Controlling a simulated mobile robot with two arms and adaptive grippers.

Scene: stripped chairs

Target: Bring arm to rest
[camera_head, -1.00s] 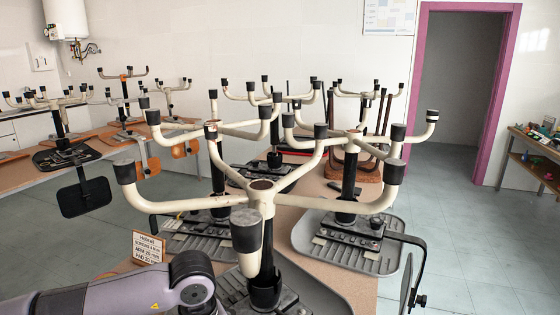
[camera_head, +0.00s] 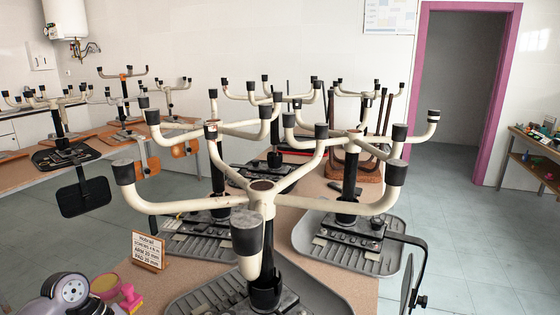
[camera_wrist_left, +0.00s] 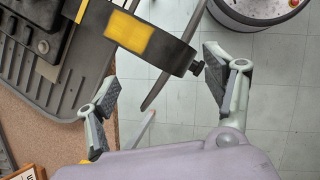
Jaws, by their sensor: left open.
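My left arm (camera_head: 65,289) shows at the bottom left corner of the head view, low beside the near table. Its gripper is out of that view. In the left wrist view my left gripper (camera_wrist_left: 160,95) has its two fingers spread wide, with nothing between the pads that I can see it holding. A dark bar with a yellow patch (camera_wrist_left: 130,33) lies beyond the fingers near the table edge; its distance from them is hard to tell. My right gripper is in neither view.
Upturned stripped chairs (camera_head: 260,190) with pale branching legs crowd the near table (camera_head: 364,287). A small sign (camera_head: 149,250), a pink object (camera_head: 131,298) and a round yellow-and-pink item (camera_head: 105,284) sit at its left. Floor (camera_head: 120,235) left of it is clear; a doorway (camera_head: 455,80) stands right.

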